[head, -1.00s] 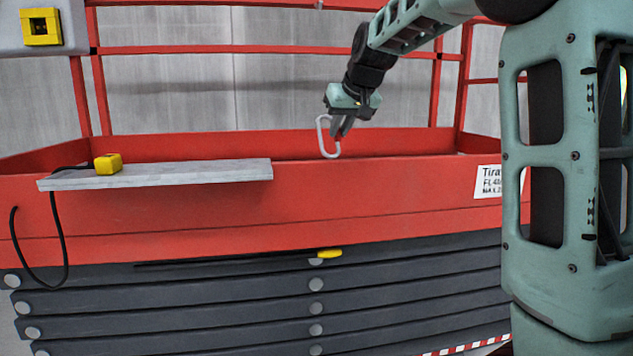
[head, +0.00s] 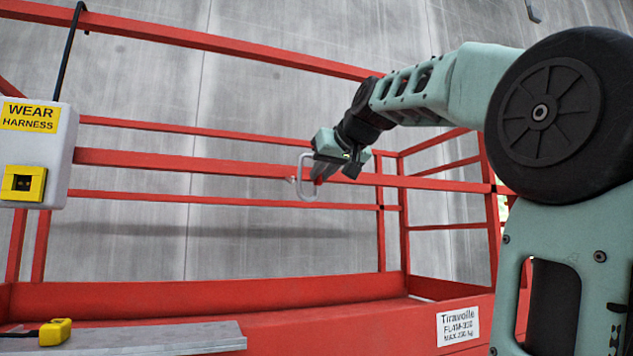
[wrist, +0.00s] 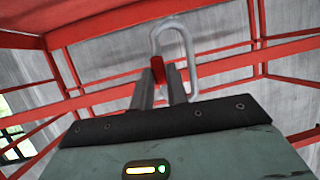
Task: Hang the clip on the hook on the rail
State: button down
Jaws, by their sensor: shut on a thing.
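The clip (head: 300,166) is a pale grey elongated loop, held upright at the fingertips of my gripper (head: 318,173). In the wrist view the clip (wrist: 192,62) stands up beyond the two fingers, and a red piece shows between the fingertips. My gripper (wrist: 161,76) is shut on the clip's near side. A small light hook (head: 291,180) shows on the red middle rail (head: 225,165), just left of the clip in the head view. Clip and hook look apart, but the depth between them is unclear. I cannot make out the hook in the wrist view.
Red guard rails run behind and above the gripper. A white box (head: 62,150) with a yellow label hangs at the left. The space below the gripper looks clear.

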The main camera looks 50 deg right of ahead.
dwell(0.3)
jog(key=w+d+f, duration=0.2)
jog(key=w+d, duration=0.4)
jog(key=w, duration=0.5)
jog(key=shift+d+f+p, duration=0.3)
jog(key=shift+d+p, duration=0.1)
jog(key=shift+p, duration=0.05)
dwell(0.8)
jog(key=shift+f, duration=0.1)
jog(key=c, duration=1.3)
grip_release()
jog(key=b+v, duration=0.4)
jog(key=v, duration=1.3)
jog(key=shift+s+a, duration=0.2)
